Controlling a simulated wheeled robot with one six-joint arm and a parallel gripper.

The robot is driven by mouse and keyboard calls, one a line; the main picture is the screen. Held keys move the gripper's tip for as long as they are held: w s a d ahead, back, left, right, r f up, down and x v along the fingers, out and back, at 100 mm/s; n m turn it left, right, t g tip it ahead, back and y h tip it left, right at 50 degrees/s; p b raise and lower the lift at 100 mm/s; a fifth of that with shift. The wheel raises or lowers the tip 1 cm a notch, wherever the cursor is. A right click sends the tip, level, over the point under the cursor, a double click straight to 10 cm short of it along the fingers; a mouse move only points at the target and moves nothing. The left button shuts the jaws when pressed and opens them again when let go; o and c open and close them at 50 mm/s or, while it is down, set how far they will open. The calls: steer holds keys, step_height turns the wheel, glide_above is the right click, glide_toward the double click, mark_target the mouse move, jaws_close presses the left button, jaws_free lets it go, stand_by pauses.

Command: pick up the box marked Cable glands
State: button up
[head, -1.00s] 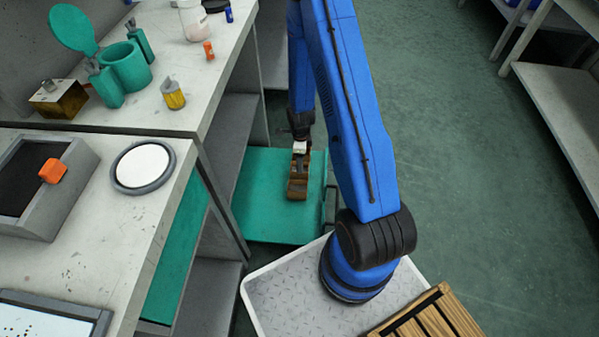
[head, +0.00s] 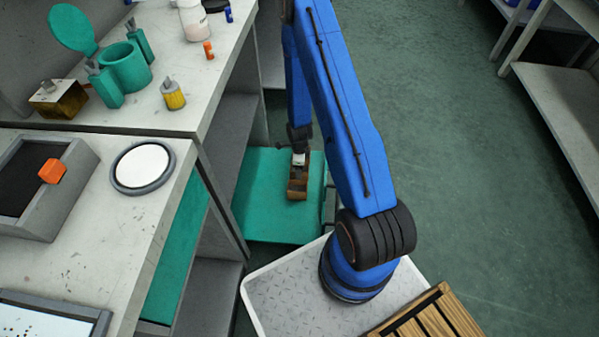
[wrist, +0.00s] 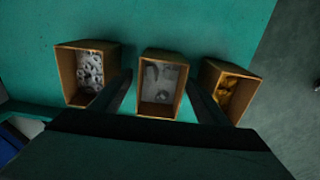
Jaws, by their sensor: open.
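Three small open-topped brown boxes stand in a row on a teal surface (wrist: 150,22) in the wrist view. The left box (wrist: 66,78) holds grey ring-like parts, the middle box (wrist: 143,106) holds pale grey parts, and the right box (wrist: 211,78) holds yellow-orange parts. No marking is readable, so I cannot tell which is Cable glands. My gripper (wrist: 159,76) is open, with one finger on each side of the middle box; contact is unclear. In the head view, my gripper (head: 299,163) is low over a brown box (head: 297,191); other boxes are not clear there.
The teal platform (head: 262,218) sits low beside the grey workbench (head: 205,105), whose legs and shelves are close on the left. A bottle with a yellow body (head: 173,98) and an orange block (head: 52,171) are on the benches. Floor (head: 450,130) is open on the right.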

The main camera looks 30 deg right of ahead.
steer(key=shift+c, duration=0.4)
steer(key=c, duration=1.2)
steer(key=shift+r, duration=0.1)
